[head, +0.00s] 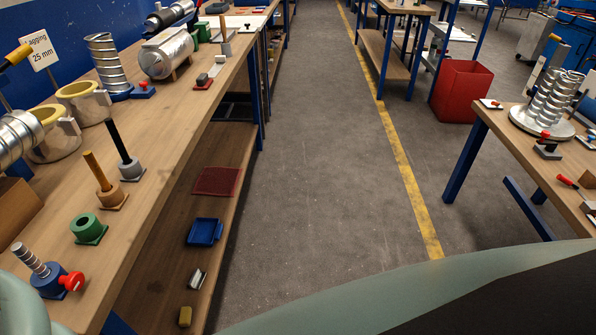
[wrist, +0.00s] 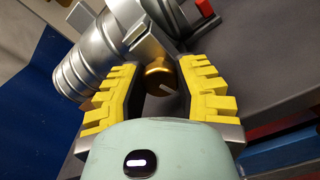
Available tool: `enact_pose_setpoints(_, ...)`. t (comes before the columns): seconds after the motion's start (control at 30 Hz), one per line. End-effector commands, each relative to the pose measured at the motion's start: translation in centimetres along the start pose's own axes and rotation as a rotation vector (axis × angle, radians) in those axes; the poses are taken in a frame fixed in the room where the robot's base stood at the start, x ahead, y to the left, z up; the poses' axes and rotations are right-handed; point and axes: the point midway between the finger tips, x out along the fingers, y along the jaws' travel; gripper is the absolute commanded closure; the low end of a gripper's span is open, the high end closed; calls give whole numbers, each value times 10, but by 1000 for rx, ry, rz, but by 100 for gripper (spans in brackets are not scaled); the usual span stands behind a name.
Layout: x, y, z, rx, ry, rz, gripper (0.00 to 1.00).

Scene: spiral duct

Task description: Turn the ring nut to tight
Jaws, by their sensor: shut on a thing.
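In the wrist view a brass, round ring nut (wrist: 160,78) with a pale line on its face sits between the fingers of my gripper (wrist: 158,88). The yellow-padded fingers are on either side of it and are shut on it; the exact contact is hard to see. Just beyond the nut is a grey metal fitting (wrist: 151,46). A silver spiral duct (wrist: 85,72) lies to the left of the fitting. My gripper is not seen in the head view, and I cannot pick out the ring nut there.
In the wrist view a red block (wrist: 204,7) is at the top. In the head view a wooden bench (head: 150,185) on the left holds several fittings, including a green ring (head: 88,227). A red bin (head: 461,91) stands across the clear grey aisle (head: 320,150).

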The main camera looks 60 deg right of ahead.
Motion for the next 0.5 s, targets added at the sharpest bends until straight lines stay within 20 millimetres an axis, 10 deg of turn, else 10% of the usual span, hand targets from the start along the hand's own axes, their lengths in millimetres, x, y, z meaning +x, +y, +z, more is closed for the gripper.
enact_pose_setpoints(0.5, 1, -2, 3, 197, -9, -4, 100)
